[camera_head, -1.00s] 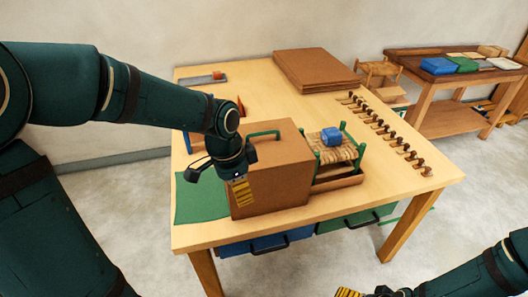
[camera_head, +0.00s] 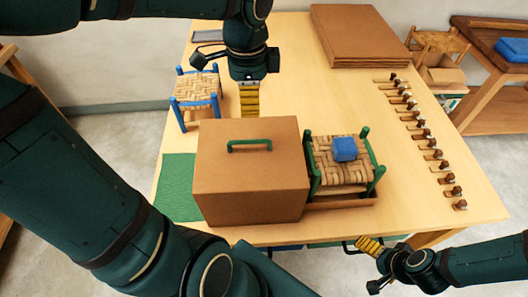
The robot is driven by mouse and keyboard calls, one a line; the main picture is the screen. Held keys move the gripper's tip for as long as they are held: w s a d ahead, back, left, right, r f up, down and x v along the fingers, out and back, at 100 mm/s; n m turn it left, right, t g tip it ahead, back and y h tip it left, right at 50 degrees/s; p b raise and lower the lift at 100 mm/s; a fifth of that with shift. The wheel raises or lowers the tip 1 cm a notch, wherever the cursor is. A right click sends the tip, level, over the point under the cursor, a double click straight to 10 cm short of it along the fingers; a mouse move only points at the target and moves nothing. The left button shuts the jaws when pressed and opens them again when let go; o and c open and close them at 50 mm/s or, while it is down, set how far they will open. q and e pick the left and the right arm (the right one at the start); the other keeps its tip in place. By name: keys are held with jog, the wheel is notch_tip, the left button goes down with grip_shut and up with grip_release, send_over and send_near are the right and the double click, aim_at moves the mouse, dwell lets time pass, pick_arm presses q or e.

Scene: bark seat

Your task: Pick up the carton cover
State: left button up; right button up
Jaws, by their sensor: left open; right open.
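The carton cover (camera_head: 250,185) is a brown box with a green handle (camera_head: 249,146) on its top. It stands upright on the table near the front edge, partly over a green mat. My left gripper (camera_head: 250,112) is open and empty, above and behind the cover's back edge, pointing down; it appears apart from the handle. My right gripper (camera_head: 368,246) is open and empty at the table's front edge, to the right of the cover. Whatever is inside the cover is hidden.
A blue-legged stool (camera_head: 197,91) is behind left. Pegs (camera_head: 424,133) line the right side. Flat cardboard (camera_head: 360,35) lies at the back. The green mat (camera_head: 178,188) is bare at left.

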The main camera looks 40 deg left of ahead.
aim_at(249, 140)
pick_arm(q)
notch_tip(249, 140, down, 8)
jog(key=shift+s+f+b, duration=0.1)
jog(key=shift+f+b, duration=0.1)
jog(key=shift+b, duration=0.4)
jog(key=shift+s+a+f+b, duration=0.1)
jog(key=shift+s+f+b, duration=0.1)
jog(key=shift+f, duration=1.15)
jog(key=shift+s+a+f+b, duration=0.1)
jog(key=shift+f+b, duration=0.1)
jog(key=shift+f, duration=1.15)
grip_shut()
